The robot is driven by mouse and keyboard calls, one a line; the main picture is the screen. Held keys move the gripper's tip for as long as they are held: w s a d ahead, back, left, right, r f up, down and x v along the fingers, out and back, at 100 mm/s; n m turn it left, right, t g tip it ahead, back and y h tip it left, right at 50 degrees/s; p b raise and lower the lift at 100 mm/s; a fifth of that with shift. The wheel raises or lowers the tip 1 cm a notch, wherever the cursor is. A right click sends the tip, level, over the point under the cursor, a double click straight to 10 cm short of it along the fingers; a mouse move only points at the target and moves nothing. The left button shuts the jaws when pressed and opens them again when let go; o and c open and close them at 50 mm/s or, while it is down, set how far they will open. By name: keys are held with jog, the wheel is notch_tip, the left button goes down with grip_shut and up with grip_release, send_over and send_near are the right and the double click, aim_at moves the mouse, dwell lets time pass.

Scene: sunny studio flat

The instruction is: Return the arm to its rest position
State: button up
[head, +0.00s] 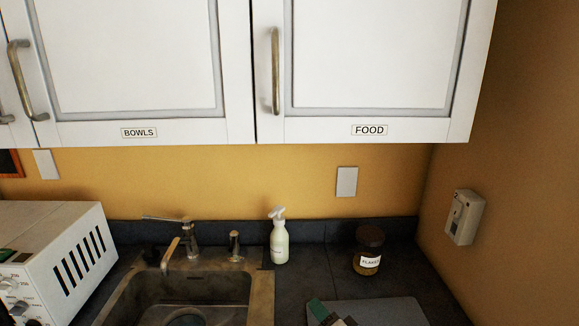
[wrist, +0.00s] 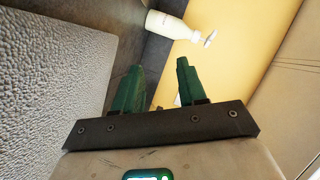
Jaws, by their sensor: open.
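My gripper shows in the wrist view (wrist: 160,80) with its two green fingers apart and nothing between them. In the head view, only a green and dark part of my gripper (head: 325,312) shows at the bottom edge, in front of the grey board. The rest of my arm is out of the picture there. The gripper is tilted in the wrist view, with a white spray bottle (wrist: 166,25) beyond the fingertips. The bottle also shows in the head view (head: 280,243), upright on the counter behind the gripper and apart from it.
A grey board (head: 395,312) lies on the dark counter. A labelled jar (head: 368,262) stands behind it. The sink (head: 145,300) with its faucet (head: 190,240) and a white microwave (head: 60,260) are to the left. White cupboards labelled BOWLS (head: 130,60) and FOOD (head: 370,55) hang above.

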jog(key=s+d+f+n+g+h, duration=0.1)
jog(key=s+d+n, duration=0.1)
jog(key=s+d, duration=0.2)
jog(key=s+d+f+n+g+h, duration=0.1)
jog(key=s+d, duration=0.3)
jog(key=s, duration=0.1)
jog(key=s+d+f+n+g, duration=0.1)
jog(key=s+d+n+g, duration=0.1)
jog(key=s+d, duration=0.2)
jog(key=shift+s+f+n+h, duration=0.2)
jog(key=shift+f+n+h, duration=0.1)
jog(key=shift+h, duration=0.1)
jog(key=s+d+n+g+h, duration=0.1)
jog(key=s+d+g, duration=0.15)
jog(key=s, duration=0.65)
jog(key=s+d+n+g+h, duration=0.15)
jog(key=s+d, duration=0.25)
jog(key=s, duration=0.4)
jog(key=s+d+f+g+b, duration=0.1)
jog(key=s+f+g+b, duration=0.4)
jog(key=s+f, duration=0.6)
jog(key=shift+s+m+h, duration=0.35)
jog(key=shift+s, duration=0.35)
